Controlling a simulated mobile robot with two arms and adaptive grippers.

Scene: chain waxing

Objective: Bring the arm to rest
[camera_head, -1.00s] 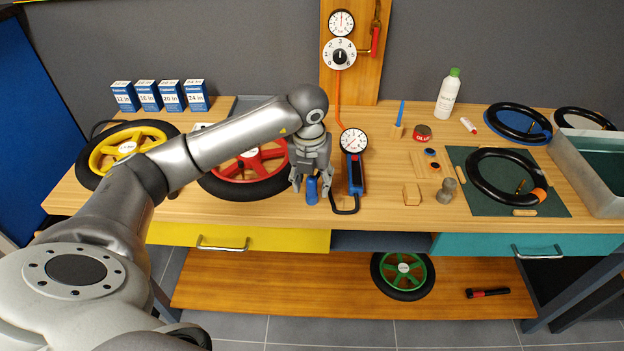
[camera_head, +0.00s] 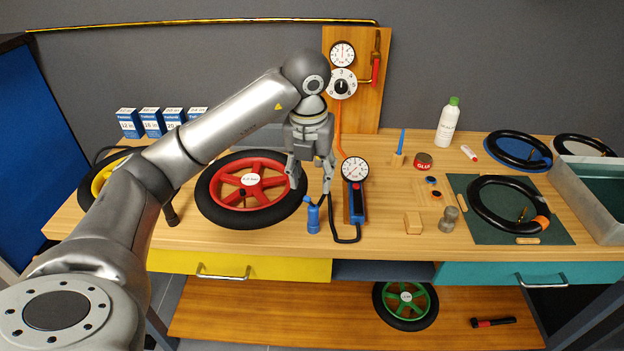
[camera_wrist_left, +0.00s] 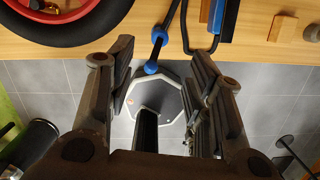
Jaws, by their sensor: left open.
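My left gripper (camera_head: 310,186) is open and empty, pointing down above the bench in the head view. The blue inflator with a dial gauge (camera_head: 355,200) is to the right of the gripper. The red-spoked wheel (camera_head: 250,181) lies just left of it. My right gripper does not show.
The workbench (camera_head: 385,235) holds a tyre on a green mat (camera_head: 560,236), a grey tray (camera_head: 592,205), a white bottle (camera_head: 447,122), a glue tin (camera_head: 423,160) and blue-and-white boxes (camera_head: 152,124). A gauge board (camera_head: 370,110) stands behind. The bench front middle is fairly clear.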

